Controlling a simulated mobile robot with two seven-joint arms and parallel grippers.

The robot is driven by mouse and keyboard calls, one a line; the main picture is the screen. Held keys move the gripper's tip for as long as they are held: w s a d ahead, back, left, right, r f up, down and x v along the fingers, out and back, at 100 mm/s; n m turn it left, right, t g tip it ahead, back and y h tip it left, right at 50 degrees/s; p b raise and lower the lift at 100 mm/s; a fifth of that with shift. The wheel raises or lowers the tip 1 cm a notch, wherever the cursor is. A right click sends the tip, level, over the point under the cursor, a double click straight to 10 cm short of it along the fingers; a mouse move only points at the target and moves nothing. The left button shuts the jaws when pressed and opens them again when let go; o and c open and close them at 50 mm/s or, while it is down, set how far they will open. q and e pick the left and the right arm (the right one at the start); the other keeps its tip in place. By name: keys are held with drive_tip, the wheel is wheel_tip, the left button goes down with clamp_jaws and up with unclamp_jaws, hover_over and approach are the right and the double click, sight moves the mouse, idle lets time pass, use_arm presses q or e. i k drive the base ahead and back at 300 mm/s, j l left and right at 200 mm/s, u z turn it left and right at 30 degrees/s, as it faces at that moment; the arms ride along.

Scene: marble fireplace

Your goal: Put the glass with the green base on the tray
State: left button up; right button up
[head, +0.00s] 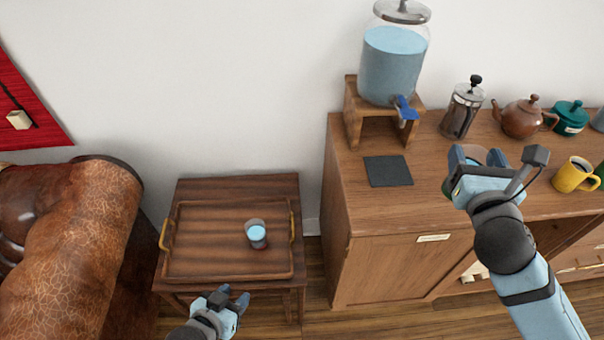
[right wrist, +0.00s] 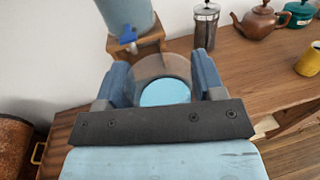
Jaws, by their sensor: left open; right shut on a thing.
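My right gripper (head: 477,158) is shut on a clear glass holding light blue liquid, above the wooden cabinet. In the right wrist view the glass (right wrist: 164,66) sits between the two fingers, with its liquid surface facing the camera. The wooden tray (head: 195,255) with brass handles lies on a small side table to the left. Another glass (head: 256,234) with blue liquid stands on the tray's right part; its base looks dark. My left gripper (head: 232,300) is open and empty in front of the tray.
A water dispenser (head: 392,65) stands on a wooden stand on the cabinet (head: 350,215). A dark square mat (head: 388,171) lies bare before it. A French press (head: 462,110), teapots and a yellow mug (head: 574,176) stand rightward. The tray's left and middle are clear.

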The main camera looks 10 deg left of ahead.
sight(203, 254)
drive_tip(key=k+j+u, duration=0.1)
drive_tip(key=u, duration=0.35)
drive_tip(key=k+j+u, duration=0.2)
drive_tip(key=u, duration=1.35)
